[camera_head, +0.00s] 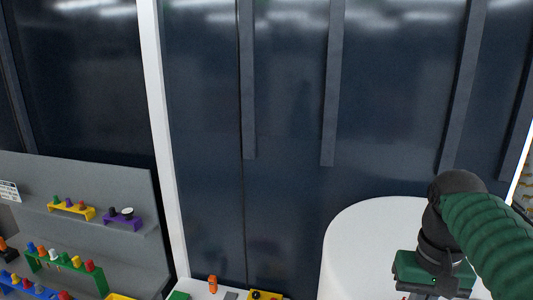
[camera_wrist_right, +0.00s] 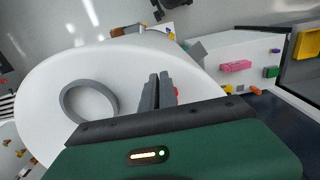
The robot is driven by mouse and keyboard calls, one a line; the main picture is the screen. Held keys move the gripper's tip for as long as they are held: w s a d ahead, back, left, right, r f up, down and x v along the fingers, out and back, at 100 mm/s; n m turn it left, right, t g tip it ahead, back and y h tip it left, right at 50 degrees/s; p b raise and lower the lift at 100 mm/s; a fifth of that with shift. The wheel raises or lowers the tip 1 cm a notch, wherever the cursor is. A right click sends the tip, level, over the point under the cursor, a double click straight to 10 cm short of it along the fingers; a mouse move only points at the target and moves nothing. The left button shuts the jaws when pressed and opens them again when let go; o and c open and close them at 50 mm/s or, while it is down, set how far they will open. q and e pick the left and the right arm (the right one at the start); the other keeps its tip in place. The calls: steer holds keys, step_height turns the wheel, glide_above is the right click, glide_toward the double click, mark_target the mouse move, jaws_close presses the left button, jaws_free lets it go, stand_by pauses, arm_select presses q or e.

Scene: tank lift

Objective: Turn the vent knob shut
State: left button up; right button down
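A white round tank (camera_head: 375,225) stands at the lower right of the head view. Its white top (camera_wrist_right: 125,60) fills much of the right wrist view, with a grey ring (camera_wrist_right: 65,103) on it. A small red part (camera_wrist_right: 176,91) shows just beside my right fingers, mostly hidden behind them; I cannot tell whether it is the vent knob. My right gripper (camera_wrist_right: 160,82) is over the tank top, its two dark fingers close together with only a narrow gap. I see nothing clearly held between them. My left gripper is not in view.
A grey shelf rack (camera_head: 100,180) with coloured pegs on small stands is at the left. An orange item (camera_head: 213,284) and a yellow piece (camera_head: 265,295) lie on a white surface at the bottom. A dark panelled wall (camera_head: 290,120) is behind.

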steer(key=shift+w+a+r, duration=0.15)
steer(key=shift+a, duration=0.25)
step_height(320, 180, up, 2)
steer(key=shift+r+p, duration=0.1)
steer(key=shift+p, duration=1)
steer(key=shift+r, duration=0.25)
step_height(320, 180, up, 3)
steer(key=shift+f, duration=0.1)
